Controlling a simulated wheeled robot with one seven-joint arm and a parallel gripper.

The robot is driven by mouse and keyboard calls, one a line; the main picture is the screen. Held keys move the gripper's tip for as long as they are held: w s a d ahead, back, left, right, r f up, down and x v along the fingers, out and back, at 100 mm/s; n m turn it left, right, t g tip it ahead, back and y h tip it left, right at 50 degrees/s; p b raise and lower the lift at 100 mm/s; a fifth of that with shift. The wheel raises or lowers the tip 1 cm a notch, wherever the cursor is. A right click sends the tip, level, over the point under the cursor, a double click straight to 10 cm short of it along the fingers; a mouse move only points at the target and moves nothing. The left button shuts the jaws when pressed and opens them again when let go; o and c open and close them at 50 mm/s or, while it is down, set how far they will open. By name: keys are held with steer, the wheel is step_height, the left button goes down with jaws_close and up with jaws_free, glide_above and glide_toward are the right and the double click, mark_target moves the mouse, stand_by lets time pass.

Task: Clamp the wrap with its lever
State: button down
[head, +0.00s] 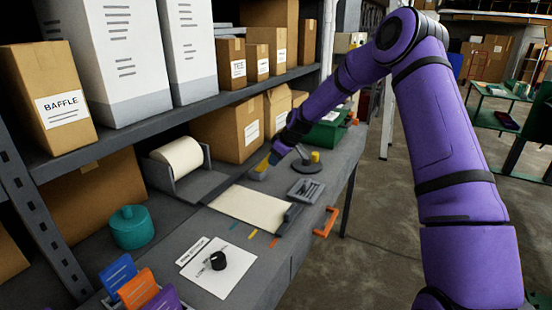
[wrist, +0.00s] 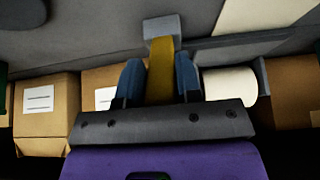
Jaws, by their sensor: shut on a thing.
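The wrap (head: 252,206) is a flat cream sheet on the grey bench, and its edge shows at the top right of the wrist view (wrist: 258,12). A yellow lever (head: 263,165) with a grey end block stands at the far left corner of the sheet. In the wrist view the yellow lever (wrist: 160,78) lies between my blue fingers, with its grey block (wrist: 162,28) beyond them. My gripper (wrist: 159,66) is shut on the lever; it also shows in the head view (head: 274,156). Whether the block presses on the sheet is unclear.
A paper roll (head: 181,157) in a grey holder stands left of the sheet. A round stand with a yellow knob (head: 314,157) and a grey device (head: 305,190) are to the right. Boxes (head: 226,129) line the back.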

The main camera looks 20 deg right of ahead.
steer(key=shift+f, duration=0.15)
steer(key=c, duration=0.8)
jaws_free()
steer(key=shift+d+r, duration=0.1)
steer(key=shift+r, duration=0.35)
steer(key=v, duration=1)
steer(key=shift+s, duration=0.15)
